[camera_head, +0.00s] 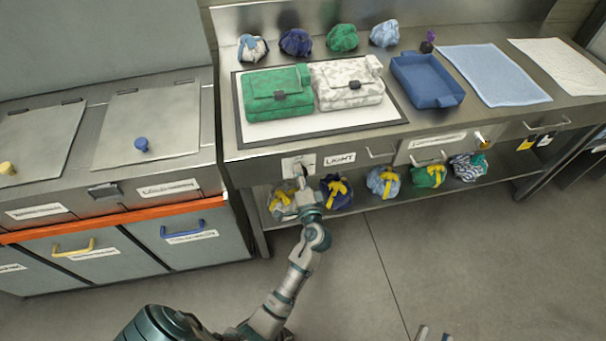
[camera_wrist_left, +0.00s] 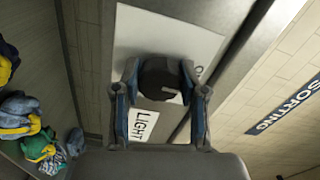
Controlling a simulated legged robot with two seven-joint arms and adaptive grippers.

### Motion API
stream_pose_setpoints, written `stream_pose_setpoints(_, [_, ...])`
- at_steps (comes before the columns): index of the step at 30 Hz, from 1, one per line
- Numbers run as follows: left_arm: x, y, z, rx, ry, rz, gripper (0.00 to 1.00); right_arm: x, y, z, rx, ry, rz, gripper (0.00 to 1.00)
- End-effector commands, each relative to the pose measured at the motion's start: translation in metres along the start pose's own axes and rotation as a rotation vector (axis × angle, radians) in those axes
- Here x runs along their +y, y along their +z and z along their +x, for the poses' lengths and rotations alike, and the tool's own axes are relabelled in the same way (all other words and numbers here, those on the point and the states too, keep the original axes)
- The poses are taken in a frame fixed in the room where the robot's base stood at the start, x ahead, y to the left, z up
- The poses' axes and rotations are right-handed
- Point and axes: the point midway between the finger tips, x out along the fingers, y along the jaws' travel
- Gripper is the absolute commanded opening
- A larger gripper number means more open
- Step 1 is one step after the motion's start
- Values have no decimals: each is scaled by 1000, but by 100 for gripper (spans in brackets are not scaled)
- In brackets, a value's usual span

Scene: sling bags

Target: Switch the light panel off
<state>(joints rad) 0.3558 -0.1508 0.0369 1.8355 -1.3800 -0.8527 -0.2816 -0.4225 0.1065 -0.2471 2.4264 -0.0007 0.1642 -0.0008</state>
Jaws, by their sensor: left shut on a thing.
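The light panel (camera_head: 318,122) is a bright white surface in a dark frame on the steel worktop. A green bag (camera_head: 279,95) and a white patterned bag (camera_head: 348,83) lie on it. Below its front edge, a pale switch plate (camera_head: 290,165) sits beside a "LIGHT" label (camera_head: 340,159). My left gripper (camera_head: 302,178) is at this plate. In the left wrist view, its fingers are shut around a dark round knob (camera_wrist_left: 160,80) on the plate (camera_wrist_left: 168,35). In the head view the gripper hides the knob. My right gripper (camera_head: 433,334) shows only two separated fingertips at the bottom edge.
Several cloth bundles with yellow ties, such as a dark blue one (camera_head: 337,192), lie on the shelf below. A blue tray (camera_head: 427,80) stands right of the panel. Lidded bins (camera_head: 152,119) stand left. The floor (camera_head: 400,235) in front is clear.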

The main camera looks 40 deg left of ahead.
Motion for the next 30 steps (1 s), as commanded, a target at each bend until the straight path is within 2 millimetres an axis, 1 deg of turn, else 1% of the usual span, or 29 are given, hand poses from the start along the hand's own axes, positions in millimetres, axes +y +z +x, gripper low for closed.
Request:
stream_pose_setpoints(1, [10, 4, -2, -8, 17, -5, 7, 0, 0, -1, 13, 0, 2, 40])
stream_pose_setpoints(9, [10, 4, -2, -9, 18, -34, 7, -1, -6, -1, 54, -1, 4, 40])
stream_pose_setpoints(18, [10, 3, -1, -9, 18, -35, 7, 0, -5, 0, 52, -1, 4, 40])
stream_pose_setpoints(19, [10, 3, -1, -8, 18, -34, 49, 0, -5, 0, 52, -1, 4, 40])
stream_pose_setpoints(20, [10, 3, -1, -8, 18, -35, 57, 0, -5, 0, 52, -1, 4, 40])
stream_pose_setpoints(21, [10, 3, -1, -7, 17, -35, 67, 0, -5, 0, 52, -1, 4, 40])
stream_pose_setpoints(30, [4, 2, -1, -3, 7, -37, 67, 0, -6, 0, 54, -1, 4, 40])
